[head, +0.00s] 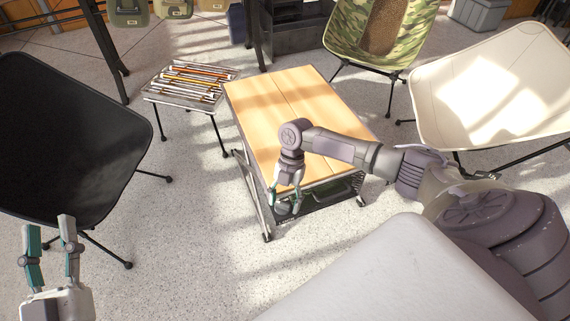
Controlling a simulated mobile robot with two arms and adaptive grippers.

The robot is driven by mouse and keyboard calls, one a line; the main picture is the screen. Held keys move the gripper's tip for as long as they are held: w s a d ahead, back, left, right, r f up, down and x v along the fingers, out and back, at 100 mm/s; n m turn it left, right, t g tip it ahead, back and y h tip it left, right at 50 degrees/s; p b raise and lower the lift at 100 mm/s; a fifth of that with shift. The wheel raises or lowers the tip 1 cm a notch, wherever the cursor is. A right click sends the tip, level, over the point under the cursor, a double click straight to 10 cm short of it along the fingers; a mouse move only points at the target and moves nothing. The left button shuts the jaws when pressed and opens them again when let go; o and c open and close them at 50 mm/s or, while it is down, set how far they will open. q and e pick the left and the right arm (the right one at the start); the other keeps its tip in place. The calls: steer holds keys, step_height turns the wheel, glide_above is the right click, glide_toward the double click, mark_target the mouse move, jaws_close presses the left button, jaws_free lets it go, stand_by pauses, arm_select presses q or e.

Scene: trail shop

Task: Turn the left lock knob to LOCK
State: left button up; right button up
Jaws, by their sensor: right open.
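A low table with a light wooden top (300,95) stands in the middle of the head view. A dark unit with a handle (330,197) shows under its front edge. A small grey round shape (283,209), perhaps the left lock knob, is at this unit's left end, between or just behind my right fingertips. My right gripper (285,204) points down there with its fingers apart. Whether it touches the knob, and how the knob is turned, I cannot tell. No lock marking is readable. My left gripper (49,232) is open and empty at the lower left, far from the table.
A black chair (65,135) stands beside my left gripper. A small rack with sticks or stakes (190,85) is left of the table. A camouflage chair (350,40) and a cream chair (490,90) stand behind and right. Speckled floor (190,235) is clear in front.

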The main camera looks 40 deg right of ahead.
steer(key=shift+w+r, duration=0.2)
steer(key=shift+w, duration=0.15)
steer(key=shift+w+r, duration=0.1)
steer(key=shift+r, duration=0.1)
steer(key=s+v, duration=0.1)
steer(key=v, duration=0.6)
steer(key=shift+w+d, duration=0.2)
steer(key=shift+d, duration=0.05)
